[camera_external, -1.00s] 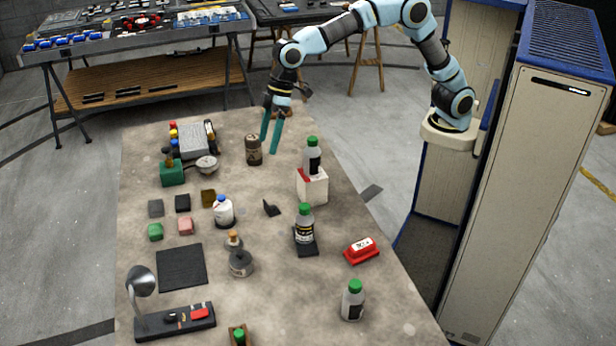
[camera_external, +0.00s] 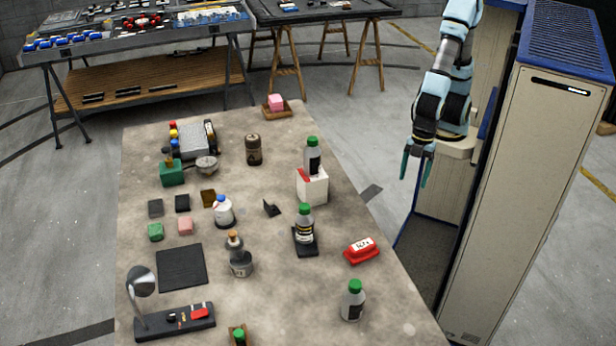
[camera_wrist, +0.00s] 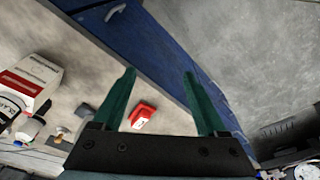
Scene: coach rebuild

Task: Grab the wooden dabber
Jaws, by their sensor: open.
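A small piece with a wooden-coloured knob, which looks like the wooden dabber (camera_external: 234,240), stands upright at a dark grey pot (camera_external: 241,265) near the table's middle. I cannot tell whether it sits in the pot or just behind it. My gripper (camera_external: 415,181) is off the table's right side, beside my column, pointing down, well to the right of the dabber. Its two green fingers are apart with nothing between them, as the wrist view also shows (camera_wrist: 158,75). I cannot surely pick out the dabber in the wrist view.
Green-capped bottles stand on a white box (camera_external: 312,188), on a black stand (camera_external: 305,250) and at the front right (camera_external: 352,302). A red block (camera_external: 361,250) lies near the right edge. A white bottle (camera_external: 223,213) is behind the dabber. A metal lamp-like piece (camera_external: 140,283) stands front left.

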